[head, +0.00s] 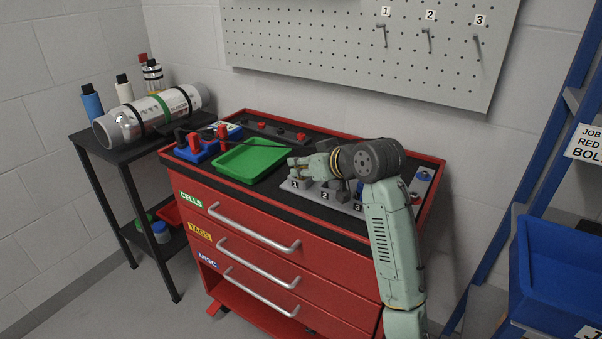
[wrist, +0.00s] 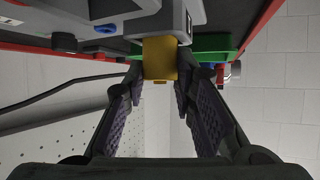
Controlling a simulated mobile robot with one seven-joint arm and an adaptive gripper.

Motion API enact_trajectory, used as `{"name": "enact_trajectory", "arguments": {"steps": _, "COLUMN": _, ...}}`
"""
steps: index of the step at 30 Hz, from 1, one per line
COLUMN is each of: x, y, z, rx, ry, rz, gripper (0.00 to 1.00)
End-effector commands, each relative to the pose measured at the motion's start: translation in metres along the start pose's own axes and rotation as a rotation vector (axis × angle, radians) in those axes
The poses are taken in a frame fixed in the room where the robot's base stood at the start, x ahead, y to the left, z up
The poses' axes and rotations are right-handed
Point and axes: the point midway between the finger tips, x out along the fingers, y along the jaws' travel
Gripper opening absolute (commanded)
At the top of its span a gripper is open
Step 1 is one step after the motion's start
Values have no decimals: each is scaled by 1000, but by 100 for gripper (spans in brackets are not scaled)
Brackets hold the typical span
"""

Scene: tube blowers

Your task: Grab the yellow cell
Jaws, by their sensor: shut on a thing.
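The yellow cell (wrist: 160,58) is a small yellow block in the wrist view, between the two fingertips of my gripper (wrist: 158,78). The fingers are shut on its sides. One end of the cell meets a grey block (wrist: 186,22); I cannot tell how far it sits inside. In the head view my gripper (head: 297,163) is over the cart top, at the numbered grey holder (head: 310,190) near position 1. The cell cannot be made out there.
A green tray (head: 250,160) lies left of my gripper on the red cart (head: 250,215). Blue and red parts (head: 196,146) stand left of the tray. A dark side table (head: 120,150) bears a metal cylinder (head: 150,112). A pegboard (head: 365,45) hangs behind.

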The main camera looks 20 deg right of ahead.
Motion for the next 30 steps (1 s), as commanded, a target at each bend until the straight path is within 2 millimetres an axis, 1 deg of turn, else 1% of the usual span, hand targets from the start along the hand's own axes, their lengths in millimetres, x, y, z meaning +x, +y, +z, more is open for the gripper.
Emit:
{"name": "enact_trajectory", "arguments": {"steps": 1, "x": 0, "y": 0, "z": 0, "rx": 0, "ry": 0, "rz": 0, "gripper": 5}}
{"name": "enact_trajectory", "arguments": {"steps": 3, "x": 0, "y": 0, "z": 0, "rx": 0, "ry": 0, "rz": 0, "gripper": 0}}
{"name": "enact_trajectory", "arguments": {"steps": 16, "x": -1, "y": 0, "z": -3, "rx": -2, "ry": 1, "rz": 0, "gripper": 0}}
{"name": "enact_trajectory", "arguments": {"steps": 20, "x": -6, "y": 0, "z": -12, "rx": -4, "ry": 3, "rz": 0, "gripper": 0}}
{"name": "enact_trajectory", "arguments": {"steps": 25, "x": -17, "y": -1, "z": -33, "rx": -5, "ry": 4, "rz": 0, "gripper": 0}}
{"name": "enact_trajectory", "arguments": {"steps": 30, "x": -27, "y": -38, "z": -28, "rx": -7, "ry": 4, "rz": -2, "gripper": 0}}
